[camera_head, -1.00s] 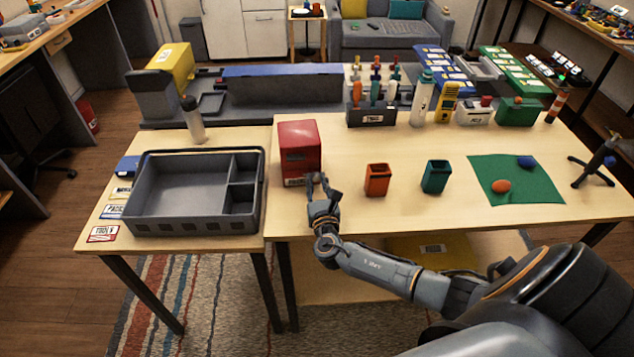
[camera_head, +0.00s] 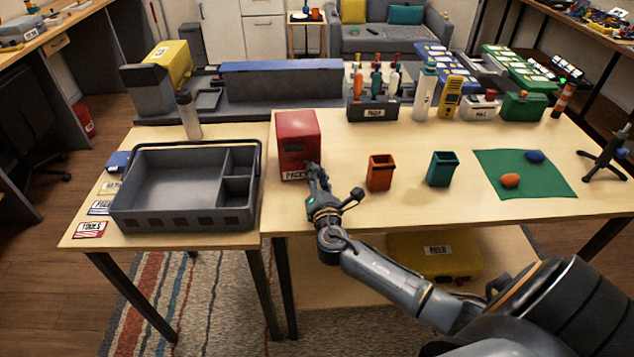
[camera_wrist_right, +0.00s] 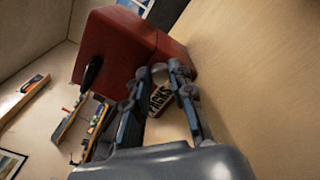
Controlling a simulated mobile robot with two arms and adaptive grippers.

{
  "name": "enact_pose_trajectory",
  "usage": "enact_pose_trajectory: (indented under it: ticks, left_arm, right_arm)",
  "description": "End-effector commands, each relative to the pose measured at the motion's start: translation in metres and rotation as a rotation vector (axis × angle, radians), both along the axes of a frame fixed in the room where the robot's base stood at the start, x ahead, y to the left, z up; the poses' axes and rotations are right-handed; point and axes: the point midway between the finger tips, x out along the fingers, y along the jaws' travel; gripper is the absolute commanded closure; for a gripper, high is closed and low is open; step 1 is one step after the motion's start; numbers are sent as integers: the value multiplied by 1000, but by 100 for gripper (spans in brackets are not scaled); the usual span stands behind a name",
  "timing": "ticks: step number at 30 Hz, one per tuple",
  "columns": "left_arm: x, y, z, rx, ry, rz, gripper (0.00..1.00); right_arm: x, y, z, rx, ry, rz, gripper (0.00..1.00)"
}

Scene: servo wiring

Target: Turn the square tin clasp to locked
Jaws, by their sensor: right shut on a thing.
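The square tin (camera_head: 298,135) is a red box standing near the front left of the main table. Its label (camera_head: 294,176) is low on the front; the tin (camera_wrist_right: 135,45) and part of the label (camera_wrist_right: 160,97) also show in the right wrist view. My right gripper (camera_head: 314,170) is at the tin's lower front right corner. In the right wrist view its fingertips (camera_wrist_right: 168,70) are close together against the tin's front, shut on a small part, likely the clasp. The fingers mostly hide that part, so its turn position cannot be read. My left gripper is not in view.
An orange cup (camera_head: 380,173) and a teal cup (camera_head: 442,169) stand right of my gripper. A grey tray (camera_head: 180,220) sits on the left table. A green mat (camera_head: 540,185) holds an orange and a blue piece. Bare tabletop lies behind the cups.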

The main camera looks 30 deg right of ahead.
Motion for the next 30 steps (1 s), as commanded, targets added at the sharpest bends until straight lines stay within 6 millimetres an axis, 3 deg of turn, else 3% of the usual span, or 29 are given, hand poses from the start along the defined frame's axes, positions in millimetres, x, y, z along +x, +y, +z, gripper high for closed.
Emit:
enact_pose_trajectory:
  ticks: [1, 15, 30]
  left_arm:
    - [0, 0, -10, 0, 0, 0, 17]
    - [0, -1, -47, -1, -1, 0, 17]
    - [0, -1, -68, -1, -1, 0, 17]
  right_arm:
    - [0, 0, -5, 42, -21, -1, 100]
    - [-1, 0, -5, 442, -213, 0, 100]
    - [-1, -1, -4, 737, -356, -1, 100]
